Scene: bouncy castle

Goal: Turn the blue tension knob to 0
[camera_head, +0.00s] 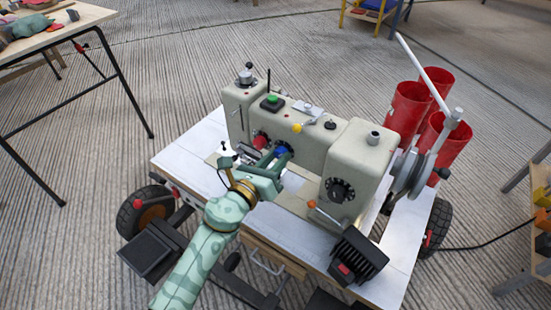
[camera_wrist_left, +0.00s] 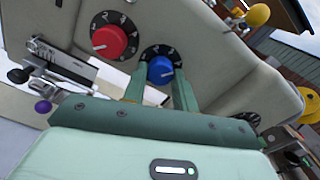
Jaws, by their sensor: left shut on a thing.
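The blue tension knob (camera_wrist_left: 160,69) sits on a black numbered dial (camera_wrist_left: 162,51) on the cream sewing machine (camera_head: 318,140). A short white mark shows on the knob's lower right in the left wrist view; I cannot read which number it meets. In the head view the blue knob (camera_head: 283,149) is partly hidden by my gripper. My left gripper (camera_head: 274,158) is shut on the knob, with one green finger on each side of it; the fingers also show in the left wrist view (camera_wrist_left: 159,88). My right gripper is not in view.
A red knob (camera_wrist_left: 109,41) on its own dial is close to the left of the blue one. The machine stands on a white wheeled table (camera_head: 184,153). A black-dialled handwheel (camera_head: 340,190) is at the right, and red cylinders (camera_head: 408,108) stand behind. A workbench (camera_head: 50,35) is at the far left.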

